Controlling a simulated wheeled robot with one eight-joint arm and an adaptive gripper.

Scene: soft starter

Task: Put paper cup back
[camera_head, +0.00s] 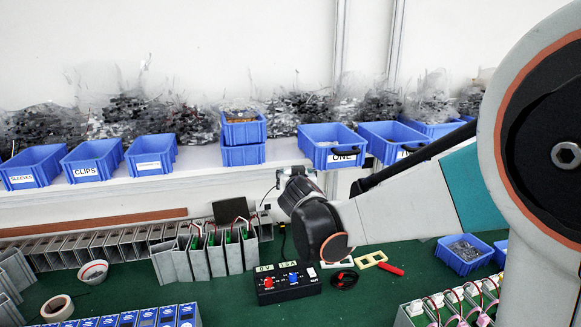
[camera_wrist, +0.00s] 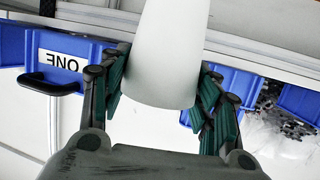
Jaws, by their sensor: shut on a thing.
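A plain white paper cup (camera_wrist: 165,55) stands between the fingers of my gripper (camera_wrist: 165,88) in the wrist view. The green finger pads press on it from both sides, and its upper end runs out of the picture. In the head view my gripper (camera_head: 294,172) is held up in front of the shelf edge, just left of the blue bin marked ONE (camera_head: 333,155). The cup cannot be made out there; my wrist and arm hide most of that spot.
Blue bins, some labelled, line the white shelf (camera_head: 215,168), with bagged parts behind. Below, the green bench (camera_head: 225,295) holds grey housings (camera_head: 200,255), a black control box (camera_head: 288,284), a white roll-like object (camera_head: 93,272), a tape roll (camera_head: 57,308) and a red-handled tool (camera_head: 390,268).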

